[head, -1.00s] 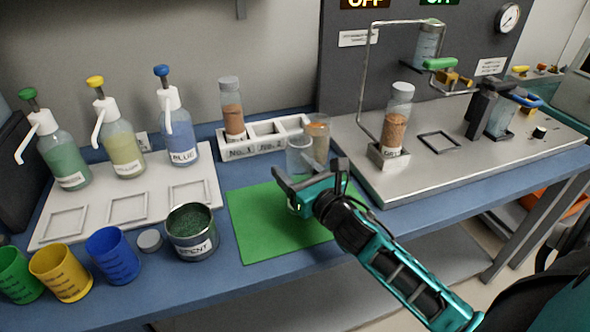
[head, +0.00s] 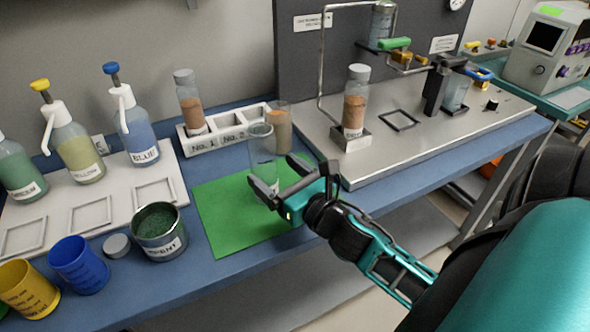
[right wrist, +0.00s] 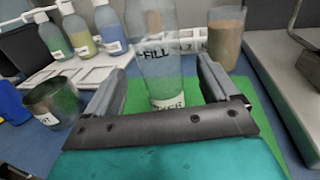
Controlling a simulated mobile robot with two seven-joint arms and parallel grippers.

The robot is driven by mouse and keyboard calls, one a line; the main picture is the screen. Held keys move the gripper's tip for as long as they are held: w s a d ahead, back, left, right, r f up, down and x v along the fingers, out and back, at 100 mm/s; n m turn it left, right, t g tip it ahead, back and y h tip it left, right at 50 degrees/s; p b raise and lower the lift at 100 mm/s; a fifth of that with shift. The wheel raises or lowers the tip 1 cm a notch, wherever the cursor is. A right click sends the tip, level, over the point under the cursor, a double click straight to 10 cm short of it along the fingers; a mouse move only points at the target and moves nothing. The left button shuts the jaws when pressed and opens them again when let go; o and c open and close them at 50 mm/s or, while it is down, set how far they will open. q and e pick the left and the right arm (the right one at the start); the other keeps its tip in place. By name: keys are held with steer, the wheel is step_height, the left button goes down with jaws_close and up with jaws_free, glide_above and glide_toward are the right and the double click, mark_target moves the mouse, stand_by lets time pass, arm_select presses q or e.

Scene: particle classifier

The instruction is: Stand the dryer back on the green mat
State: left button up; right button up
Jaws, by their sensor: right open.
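The dryer (head: 263,150) is a clear cylinder standing upright at the back of the green mat (head: 218,215). In the right wrist view the dryer (right wrist: 160,62) shows FILL lettering and a partly hidden white label near its base. My right gripper (head: 277,175) is open, with one finger on each side of the dryer's lower part. In the right wrist view gaps show between the dryer and both fingers of my right gripper (right wrist: 162,90). The near finger hides part of the dryer's base in the head view. My left gripper is not in view.
A jar of tan grains (head: 279,128) stands close behind the dryer. A white rack (head: 228,130) is behind the mat, and a metal plate (head: 420,140) with a vial (head: 355,98) is to the right. An open can (head: 160,232) stands left of the mat.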

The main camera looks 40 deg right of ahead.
steer(key=s, duration=0.4)
steer(key=shift+s, duration=0.75)
steer(key=shift+s, duration=0.1)
